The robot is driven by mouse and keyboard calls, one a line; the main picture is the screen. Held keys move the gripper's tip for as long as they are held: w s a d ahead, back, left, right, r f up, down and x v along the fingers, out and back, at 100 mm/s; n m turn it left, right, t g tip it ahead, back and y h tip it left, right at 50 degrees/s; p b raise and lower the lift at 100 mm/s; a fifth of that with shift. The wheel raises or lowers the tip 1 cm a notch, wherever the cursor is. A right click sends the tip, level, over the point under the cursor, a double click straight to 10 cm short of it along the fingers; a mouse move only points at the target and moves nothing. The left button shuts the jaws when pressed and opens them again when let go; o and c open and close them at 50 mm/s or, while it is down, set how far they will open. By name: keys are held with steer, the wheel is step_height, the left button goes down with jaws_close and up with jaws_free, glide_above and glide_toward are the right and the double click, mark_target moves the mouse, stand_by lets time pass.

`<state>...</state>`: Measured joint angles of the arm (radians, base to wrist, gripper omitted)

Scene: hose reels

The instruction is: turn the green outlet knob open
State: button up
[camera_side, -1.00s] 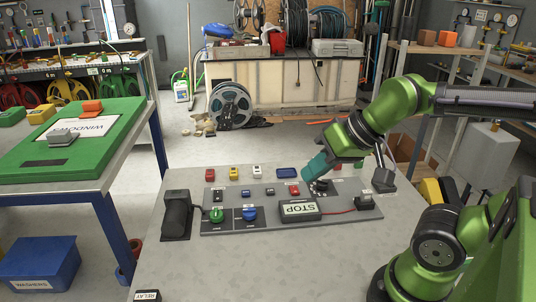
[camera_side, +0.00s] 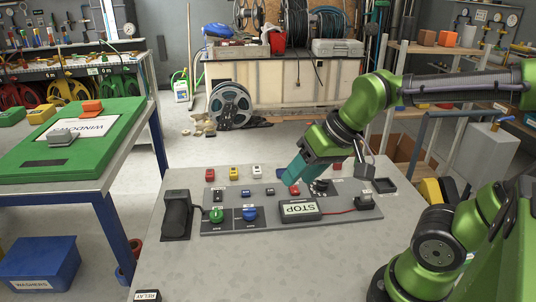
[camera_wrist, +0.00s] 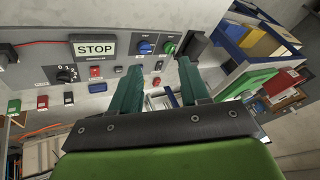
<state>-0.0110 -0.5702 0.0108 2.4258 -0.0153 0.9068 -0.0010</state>
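The green outlet knob (camera_side: 216,215) sits at the front left of the grey panel (camera_side: 222,227), left of the blue knob (camera_side: 249,213). In the wrist view the green knob (camera_wrist: 170,47) and blue knob (camera_wrist: 145,47) show beyond my finger tips. The green knob's setting is too small to read. My gripper (camera_side: 289,182) is above the panel's back right part, near a red switch (camera_side: 295,190), well right of the green knob. In the wrist view my gripper (camera_wrist: 157,68) has its two teal fingers apart with nothing held between them.
A raised STOP box (camera_side: 299,209) stands right of the knobs, with a red cable to a black plug block (camera_side: 364,202). A black dial (camera_side: 320,186) is behind it. A tall black box (camera_side: 177,214) stands just left of the green knob.

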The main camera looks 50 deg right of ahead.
steer(key=o, duration=0.3)
steer(key=w+a+n+g, duration=0.1)
steer(key=w+n, duration=0.1)
steer(key=w, duration=0.4)
steer(key=w+f+n+g, duration=0.1)
steer(key=w+n+g, duration=0.1)
steer(key=w, duration=0.3)
steer(key=shift+w+a+f+n+h, duration=0.2)
steer(key=shift+w+a+n+h, duration=0.1)
steer(key=shift+w+a+h, duration=0.1)
steer(key=n+g+h, duration=0.1)
steer(key=n+g, duration=0.2)
steer(key=n, duration=0.7)
glide_above(215, 212)
step_height(215, 212, down, 3)
step_height(215, 212, down, 17)
steer(key=shift+r, duration=0.2)
steer(key=c, duration=1.1)
